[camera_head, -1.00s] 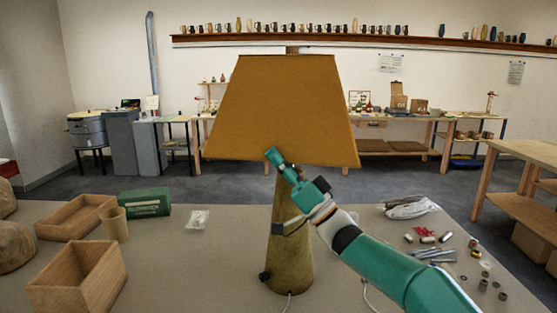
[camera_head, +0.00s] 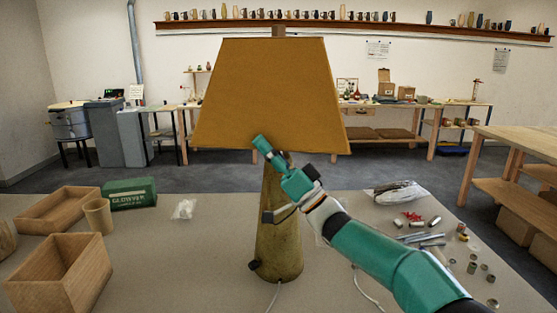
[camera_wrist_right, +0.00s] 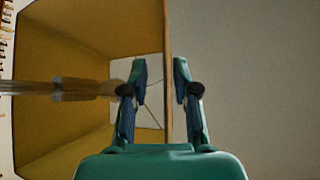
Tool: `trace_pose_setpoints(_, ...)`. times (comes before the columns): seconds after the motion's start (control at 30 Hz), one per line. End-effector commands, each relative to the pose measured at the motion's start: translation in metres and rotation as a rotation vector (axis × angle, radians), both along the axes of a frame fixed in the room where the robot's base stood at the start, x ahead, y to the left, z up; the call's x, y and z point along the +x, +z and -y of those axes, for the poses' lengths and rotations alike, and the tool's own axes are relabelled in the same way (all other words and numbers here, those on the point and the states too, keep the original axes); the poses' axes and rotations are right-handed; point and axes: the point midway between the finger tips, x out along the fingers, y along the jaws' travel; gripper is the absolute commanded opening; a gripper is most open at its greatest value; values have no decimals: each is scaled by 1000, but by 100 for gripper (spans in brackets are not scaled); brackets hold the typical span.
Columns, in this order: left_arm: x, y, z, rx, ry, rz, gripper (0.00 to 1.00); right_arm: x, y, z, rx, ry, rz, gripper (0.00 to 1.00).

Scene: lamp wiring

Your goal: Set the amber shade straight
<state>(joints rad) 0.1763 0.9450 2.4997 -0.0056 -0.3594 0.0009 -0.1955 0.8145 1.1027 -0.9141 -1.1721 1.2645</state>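The amber shade (camera_head: 270,95) sits on top of the lamp's olive base (camera_head: 279,235) in the middle of the head view. Its lower rim slopes slightly down to the right. My right gripper (camera_head: 262,148) is at the lower front rim, coming up from the right. In the right wrist view the gripper (camera_wrist_right: 160,72) is open. The shade's rim (camera_wrist_right: 167,60) runs between its fingertips, one finger inside the shade and one outside. Contact with the rim cannot be told. The shade's inside and the lamp's stem (camera_wrist_right: 75,89) show at the left. My left gripper is out of view.
Wooden boxes (camera_head: 62,275), a cup (camera_head: 98,215) and a green box (camera_head: 130,194) stand at the left of the table. Small metal parts (camera_head: 472,267) and a plastic bag (camera_head: 398,192) lie at the right. A white cord (camera_head: 365,285) runs in front.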

Motion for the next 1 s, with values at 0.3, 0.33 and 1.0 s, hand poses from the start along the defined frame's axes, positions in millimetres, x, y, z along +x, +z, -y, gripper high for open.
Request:
trace_pose_setpoints(0.3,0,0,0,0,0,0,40,-14,-26,26,0,-3,-5,29)
trace_pose_setpoints(0.33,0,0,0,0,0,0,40,-16,-31,30,-1,-3,-7,29)
trace_pose_setpoints(1.0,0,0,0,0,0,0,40,-47,-80,77,1,-2,-3,29)
